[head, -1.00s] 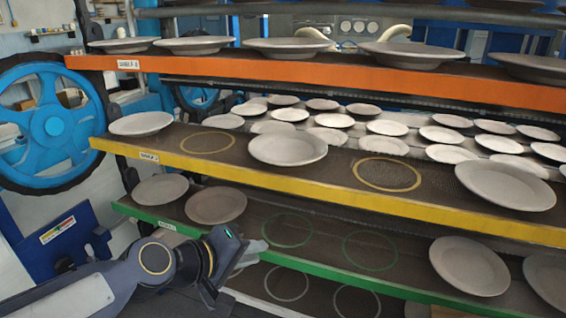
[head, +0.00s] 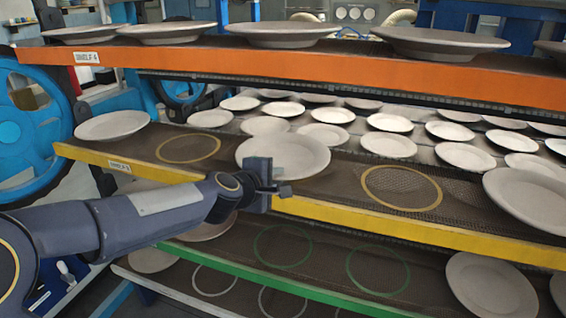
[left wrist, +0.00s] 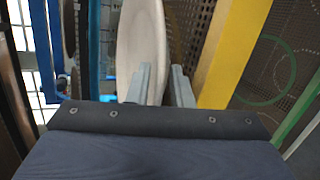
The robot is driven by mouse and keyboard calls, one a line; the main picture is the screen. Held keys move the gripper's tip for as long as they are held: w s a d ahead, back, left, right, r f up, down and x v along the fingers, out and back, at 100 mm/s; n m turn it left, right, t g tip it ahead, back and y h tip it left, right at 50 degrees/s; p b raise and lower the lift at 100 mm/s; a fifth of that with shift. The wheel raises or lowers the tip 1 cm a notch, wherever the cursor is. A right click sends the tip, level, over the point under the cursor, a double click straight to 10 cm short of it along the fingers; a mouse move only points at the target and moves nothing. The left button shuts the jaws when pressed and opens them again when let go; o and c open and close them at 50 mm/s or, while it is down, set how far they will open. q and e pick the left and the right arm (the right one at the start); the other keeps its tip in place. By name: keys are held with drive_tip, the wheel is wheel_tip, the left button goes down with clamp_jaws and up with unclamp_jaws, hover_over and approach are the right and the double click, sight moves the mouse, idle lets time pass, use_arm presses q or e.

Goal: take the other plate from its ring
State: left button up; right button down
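A pale round plate (head: 283,150) lies on the yellow-edged middle shelf (head: 340,212), between two empty yellow rings, one left (head: 188,148) and one right (head: 402,188). Any ring under this plate is hidden. My left gripper (head: 280,188) is at the plate's front edge, partly covering it. In the left wrist view, its two fingers (left wrist: 162,85) stand apart with a gap between them. My right gripper is not in view.
The orange-edged shelf (head: 300,70) with several plates is above. The green-edged shelf (head: 300,288) below has empty green rings and a plate (head: 490,285) at right. Other plates lie on the middle shelf at left (head: 112,125) and right (head: 530,195). More plates lie behind.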

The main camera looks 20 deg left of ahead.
use_arm(q)
drive_tip(key=shift+c, duration=0.2)
clamp_jaws()
drive_tip(key=shift+s, duration=0.1)
idle(1.0)
drive_tip(key=shift+r, duration=0.15)
